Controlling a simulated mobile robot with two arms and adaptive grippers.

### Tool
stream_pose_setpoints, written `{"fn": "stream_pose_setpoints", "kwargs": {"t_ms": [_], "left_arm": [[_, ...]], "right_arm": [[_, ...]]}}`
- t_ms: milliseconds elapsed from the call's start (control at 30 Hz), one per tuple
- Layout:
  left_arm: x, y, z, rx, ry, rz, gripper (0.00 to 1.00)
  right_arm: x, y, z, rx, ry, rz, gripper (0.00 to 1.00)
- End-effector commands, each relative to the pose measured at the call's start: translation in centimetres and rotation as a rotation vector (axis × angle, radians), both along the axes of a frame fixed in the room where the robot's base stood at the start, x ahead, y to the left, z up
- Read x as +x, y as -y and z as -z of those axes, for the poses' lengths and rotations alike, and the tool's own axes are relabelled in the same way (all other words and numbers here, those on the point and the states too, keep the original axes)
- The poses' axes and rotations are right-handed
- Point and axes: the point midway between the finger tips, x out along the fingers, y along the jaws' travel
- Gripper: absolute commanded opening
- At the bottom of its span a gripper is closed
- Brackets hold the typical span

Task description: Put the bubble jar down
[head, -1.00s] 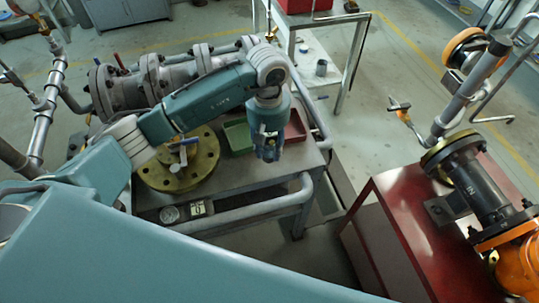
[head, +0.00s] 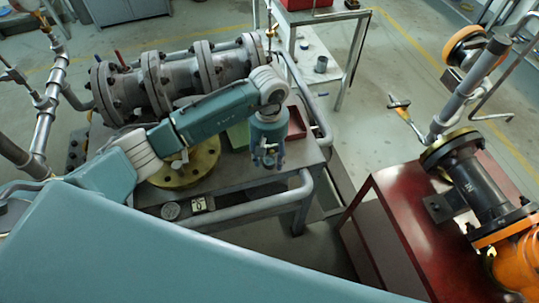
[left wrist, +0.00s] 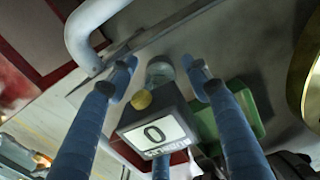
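In the head view my left gripper (head: 267,160) is over the right part of the grey workbench (head: 285,178); the jar is hidden there. My right gripper is out of view.
A green tray (left wrist: 240,108) lies beside the box. A red tray (head: 297,124) is behind the gripper. A brass flange (head: 190,172) and a large grey flanged valve body (head: 165,82) occupy the bench's left and back. A bent rail (head: 250,205) runs along its front.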

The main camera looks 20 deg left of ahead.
Motion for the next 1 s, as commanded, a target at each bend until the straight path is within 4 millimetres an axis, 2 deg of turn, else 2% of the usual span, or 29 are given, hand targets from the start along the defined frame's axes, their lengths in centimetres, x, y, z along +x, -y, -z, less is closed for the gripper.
{"fn": "stream_pose_setpoints", "kwargs": {"t_ms": [367,433,800,1000], "left_arm": [[0.0,0.1,-0.5,-0.001,0.0,0.0,0.54],[0.2,0.0,-1.0,-0.001,0.004,0.001,0.54],[0.4,-0.1,-8.6,0.0,0.007,0.001,0.54],[0.3,-0.2,-11.4,0.0,0.003,0.0,0.54]], "right_arm": [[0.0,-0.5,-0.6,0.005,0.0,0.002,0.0],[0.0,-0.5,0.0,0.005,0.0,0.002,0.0],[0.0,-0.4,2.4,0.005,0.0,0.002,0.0],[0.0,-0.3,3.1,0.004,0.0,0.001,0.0]]}}
